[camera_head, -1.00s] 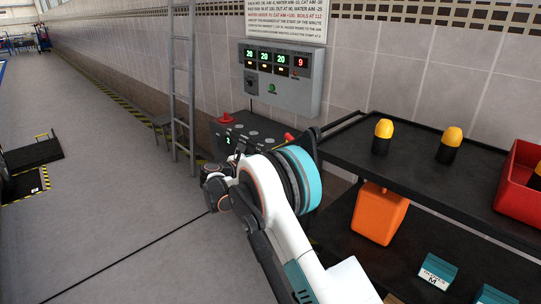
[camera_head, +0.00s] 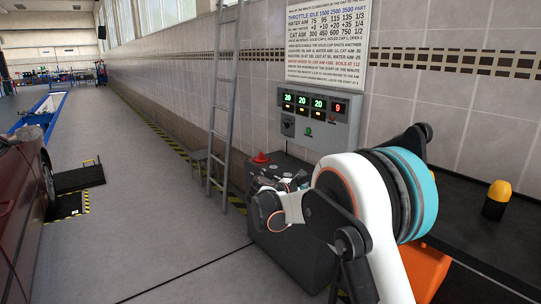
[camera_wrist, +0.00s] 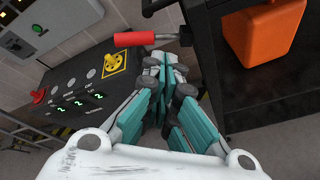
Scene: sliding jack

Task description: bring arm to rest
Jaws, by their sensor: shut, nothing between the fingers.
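My arm rises in the front right of the head view, folded at a joint with a teal band. In the wrist view my gripper (camera_wrist: 163,85) is shut and empty, its teal and grey fingers together. A red grip (camera_wrist: 135,39) on a dark bar shows just beyond the fingertips; I cannot tell whether they touch. In the head view the arm's end is in front of a dark control cabinet (camera_head: 290,255), and the fingertips are hard to make out there.
The cabinet also shows in the wrist view (camera_wrist: 75,85), left of the fingers. A dark shelf cart (camera_head: 480,215) with an orange container (camera_head: 425,272) stands at right. A ladder (camera_head: 222,110) leans on the wall. A dark red car (camera_head: 20,220) is at left; grey floor between is open.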

